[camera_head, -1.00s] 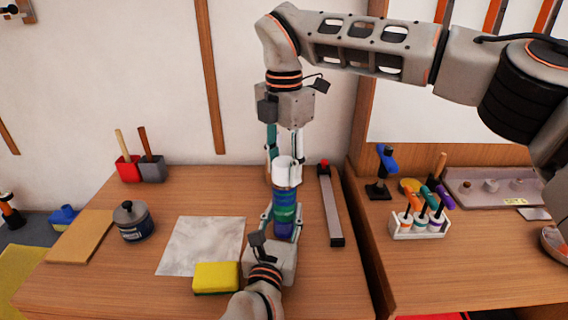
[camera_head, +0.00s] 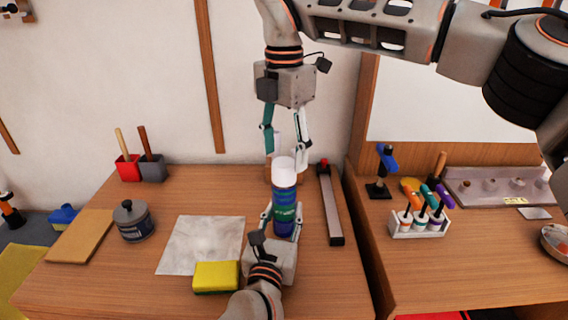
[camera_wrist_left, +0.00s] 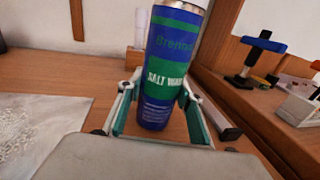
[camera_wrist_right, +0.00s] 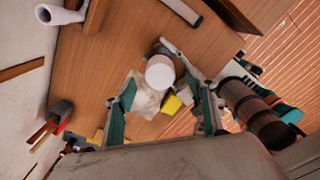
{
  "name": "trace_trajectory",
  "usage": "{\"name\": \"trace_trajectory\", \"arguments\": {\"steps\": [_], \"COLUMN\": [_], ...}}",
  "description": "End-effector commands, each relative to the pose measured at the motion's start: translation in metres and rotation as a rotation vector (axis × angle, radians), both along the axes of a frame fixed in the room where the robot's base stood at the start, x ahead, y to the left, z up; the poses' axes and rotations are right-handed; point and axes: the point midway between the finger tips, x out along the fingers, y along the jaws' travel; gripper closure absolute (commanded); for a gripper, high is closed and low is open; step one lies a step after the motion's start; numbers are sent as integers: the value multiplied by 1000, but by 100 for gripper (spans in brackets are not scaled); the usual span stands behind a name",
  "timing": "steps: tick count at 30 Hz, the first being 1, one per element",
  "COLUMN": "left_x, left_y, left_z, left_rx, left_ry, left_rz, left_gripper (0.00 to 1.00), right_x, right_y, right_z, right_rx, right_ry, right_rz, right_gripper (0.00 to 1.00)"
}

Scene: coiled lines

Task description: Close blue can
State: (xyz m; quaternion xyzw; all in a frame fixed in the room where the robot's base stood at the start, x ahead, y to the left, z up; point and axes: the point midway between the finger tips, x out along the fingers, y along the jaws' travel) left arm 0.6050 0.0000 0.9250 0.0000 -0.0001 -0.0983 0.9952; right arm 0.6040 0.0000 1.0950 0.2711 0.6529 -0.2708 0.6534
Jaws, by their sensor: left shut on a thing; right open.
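The blue can (camera_head: 285,208) with green bands stands upright above the table. Its label shows in the left wrist view (camera_wrist_left: 165,70). A white cap (camera_head: 284,170) sits on its top and shows from above in the right wrist view (camera_wrist_right: 160,72). My left gripper (camera_head: 283,218) is shut on the lower part of the can; its fingers sit on either side of it in the left wrist view. My right gripper (camera_head: 286,160) is open above the can, its fingers pointing down and apart from the cap.
A yellow sponge (camera_head: 216,277), a marbled sheet (camera_head: 203,245), a dark lidded jar (camera_head: 132,222) and a wooden board (camera_head: 80,236) lie to the left. A long bar tool (camera_head: 331,208) lies right of the can. A bottle rack (camera_head: 419,226) stands on the right-hand table.

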Motion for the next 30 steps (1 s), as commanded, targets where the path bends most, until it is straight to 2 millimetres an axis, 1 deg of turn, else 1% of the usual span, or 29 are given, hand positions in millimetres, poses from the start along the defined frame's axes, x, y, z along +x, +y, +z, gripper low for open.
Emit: {"name": "trace_trajectory", "arguments": {"steps": [1,3,6,10,15,24,25,27,30], "left_x": [0,0,0,0,0,0,0,0,0], "left_y": [0,0,0,0,0,0,0,0,0], "left_z": [-1,-1,-1,-1,-1,-1,-1,-1,-1], "left_rx": [0,0,0,0,0,0,0,0,0], "left_ry": [1,1,1,1,1,1,1,1,1], "left_rz": [0,0,0,0,0,0,0,0,0], "left_gripper": [100,100,100,100,100,100,62,45,45], "right_x": [1,0,1,0,0,-1,-1,0,0], "right_y": [1,1,0,0,0,0,0,0,0], "right_z": [13,27,46,64,76,78,78,78,78], "right_rx": [0,-1,-1,-1,-1,-1,-1,0,0], "right_ry": [-6,-5,-5,-3,0,1,1,0,0], "right_rz": [-1,-1,-2,-1,0,1,1,1,1], "right_gripper": [44,44,44,44,44,44,44,44,44]}}
